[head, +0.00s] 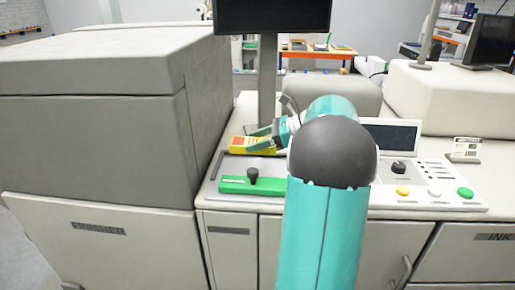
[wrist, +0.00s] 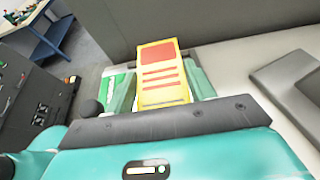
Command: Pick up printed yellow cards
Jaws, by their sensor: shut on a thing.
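The printed yellow cards (wrist: 162,75) show in the wrist view as a yellow block with red print, between the green fingers of my gripper (wrist: 163,88). My gripper is shut on them. In the head view the yellow cards (head: 253,145) are at the back left of the console, with my gripper (head: 262,142) at their right side. My arm hides part of the console to the right of them. I cannot tell whether the cards touch the surface below.
The console (head: 240,165) has a green bar with a black knob (head: 253,178) in front of the cards. A tall grey cabinet (head: 100,120) stands close on the left. A monitor post (head: 267,80) rises behind. A small screen (head: 391,135) and several buttons are on the right.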

